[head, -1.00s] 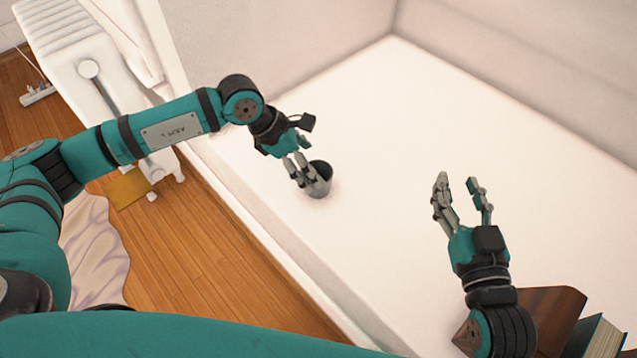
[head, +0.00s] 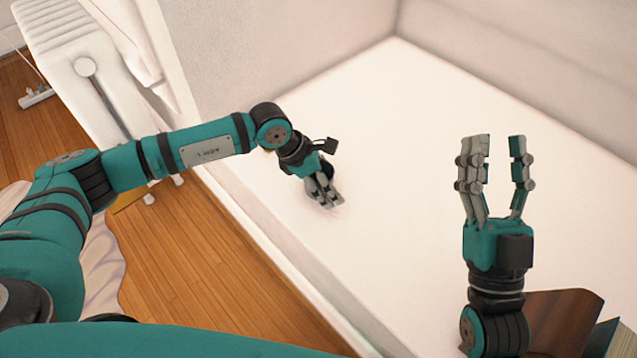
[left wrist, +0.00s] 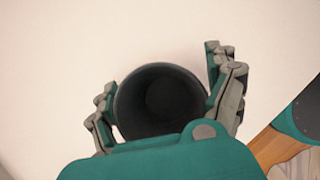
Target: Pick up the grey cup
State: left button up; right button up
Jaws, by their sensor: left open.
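The grey cup (left wrist: 158,98) is upright on the white surface, its dark round mouth facing the left wrist camera. My left gripper (left wrist: 160,68) is open, with fingers on both sides of the cup. They are close to its wall; I cannot tell whether they touch it. In the head view my left gripper (head: 328,203) reaches down over the cup and hides most of it. My right gripper (head: 498,140) is open and empty, well to the right of the cup.
The broad white surface (head: 400,230) is clear between my grippers and behind them. Walls close it off at the back. Brown books (head: 560,325) stand at the lower right. A white radiator (head: 85,65) and wooden floor (head: 200,260) are at the left.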

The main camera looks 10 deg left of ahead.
pick_arm(q)
jog(key=shift+c, duration=0.5)
jog(key=c, duration=1.2)
jog(key=shift+r, duration=0.15)
